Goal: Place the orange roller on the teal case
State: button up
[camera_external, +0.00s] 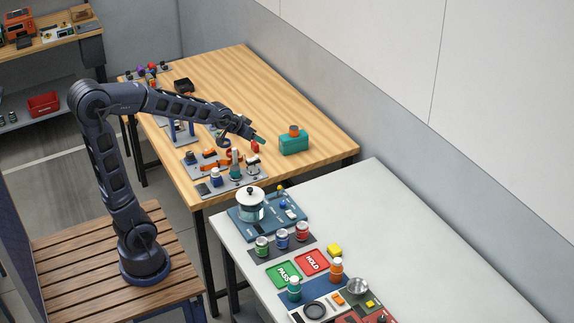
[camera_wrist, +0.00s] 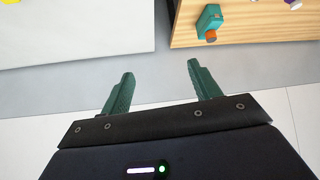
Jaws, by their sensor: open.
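The teal case (camera_external: 294,145) stands on the wooden table near its right edge. The orange roller (camera_external: 294,131) sits on top of the case. In the wrist view the teal case (camera_wrist: 209,17) is at the top right, with the orange roller (camera_wrist: 211,35) against it in the picture. My gripper (camera_external: 261,139) appears left of the case in the external view, apart from it. In the wrist view my gripper (camera_wrist: 158,70) has its two green fingers spread, with nothing between them.
The wooden table (camera_external: 240,75) has clear room behind the case. A tray with jars and small parts (camera_external: 230,180) lies at its front. The white table (camera_external: 400,215) holds a lidded pot (camera_external: 250,206), several jars, and PASS and HOLD mats. A wall runs along the right.

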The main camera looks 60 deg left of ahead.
jog(key=s+d+m+g, duration=0.1)
jog(key=s+d, duration=0.2)
jog(key=s, duration=0.6)
jog(key=s+d+r+g+h, duration=0.1)
jog(key=s+d, duration=0.2)
jog(key=s, duration=0.7)
jog(key=s+d+r+m+g, duration=0.1)
jog(key=s+d+g, duration=0.1)
jog(key=s, duration=0.7)
jog(key=shift+s+d+m, duration=0.3)
jog(key=shift+s+d, duration=0.05)
jog(key=shift+d, duration=0.5)
